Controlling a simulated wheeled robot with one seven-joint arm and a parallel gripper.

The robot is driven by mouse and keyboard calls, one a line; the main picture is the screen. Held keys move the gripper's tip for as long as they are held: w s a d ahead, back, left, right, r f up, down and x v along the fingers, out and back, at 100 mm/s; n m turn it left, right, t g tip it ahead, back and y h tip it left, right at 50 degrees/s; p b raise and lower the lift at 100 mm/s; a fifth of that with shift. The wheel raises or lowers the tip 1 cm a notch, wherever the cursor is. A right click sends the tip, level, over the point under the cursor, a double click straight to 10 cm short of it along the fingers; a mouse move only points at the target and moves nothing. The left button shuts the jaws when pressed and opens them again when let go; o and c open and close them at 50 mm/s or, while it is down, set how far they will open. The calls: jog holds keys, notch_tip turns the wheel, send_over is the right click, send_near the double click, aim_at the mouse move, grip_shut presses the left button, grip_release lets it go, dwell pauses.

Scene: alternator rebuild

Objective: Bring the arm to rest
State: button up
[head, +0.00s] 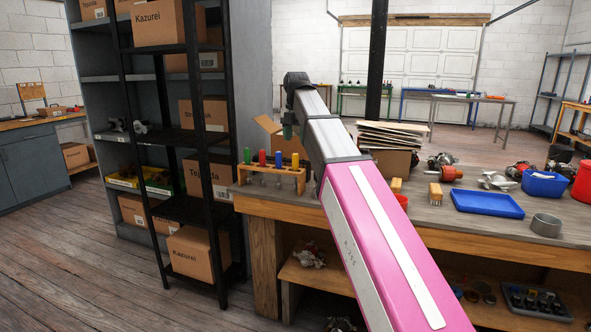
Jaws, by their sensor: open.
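My pink and grey arm (365,225) reaches up and away from the bottom of the head view, over the near edge of the workbench (470,235). Its dark wrist joint (297,82) is at the top. A small dark end part of my gripper (288,130) shows below the wrist, left of the grey arm link. Most of the gripper is hidden behind the arm. It is open, and nothing is seen held in it. It appears in front of an open cardboard box (268,125) and above a wooden rack of coloured-handled tools (271,175).
A black metal shelf (178,135) with cardboard boxes stands close on the left. The bench holds stacked cardboard sheets (392,134), a blue tray (487,203), a grey ring (546,225), a blue bin (545,185) and a red bucket (583,182). Open floor (90,250) lies at left.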

jog(key=s+d+f+m, duration=0.1)
jog(key=d+f+m, duration=0.25)
jog(key=f, duration=0.55)
jog(key=s+d+f+m, duration=0.1)
jog(key=d+f+m, duration=0.3)
jog(key=f, duration=0.5)
jog(key=s+d+f+m, duration=0.1)
jog(key=d+f+m, duration=0.1)
jog(key=f+m, duration=0.55)
jog(key=s+d+f+m, duration=0.4)
jog(key=s+f+m, duration=0.3)
jog(key=f, duration=0.5)
jog(key=s+d+f+m, duration=0.5)
jog(key=s+f, duration=0.3)
jog(key=f, duration=0.4)
jog(key=shift+s+d+f+m, duration=0.2)
jog(key=shift+f+m, duration=0.2)
jog(key=shift+m, duration=0.5)
